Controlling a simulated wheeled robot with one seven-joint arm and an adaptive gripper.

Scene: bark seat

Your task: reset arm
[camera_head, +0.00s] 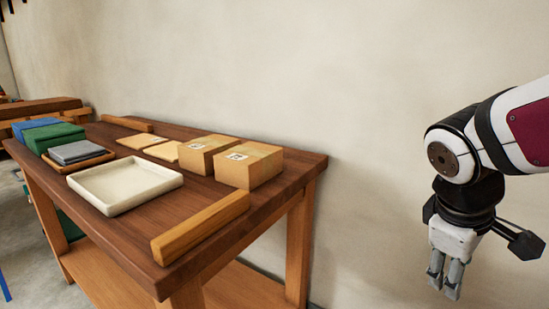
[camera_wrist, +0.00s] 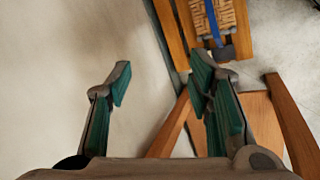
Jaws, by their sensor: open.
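My gripper (camera_head: 445,280) hangs at the right of the head view, pointing down, clear of the table and in front of the pale wall. In the wrist view my gripper (camera_wrist: 160,85) shows two green-padded fingers spread wide with nothing between them. No object is in its grasp. The wooden table (camera_head: 290,180) stands to the left of my gripper, with a gap between them.
The table holds a cream tray (camera_head: 125,186), two cardboard boxes (camera_head: 248,165), a wooden bar (camera_head: 200,228), a grey block (camera_head: 76,152) and green and blue boxes (camera_head: 52,136). The wrist view shows a woven seat (camera_wrist: 228,15) and wooden legs below. The wall (camera_head: 380,80) is bare.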

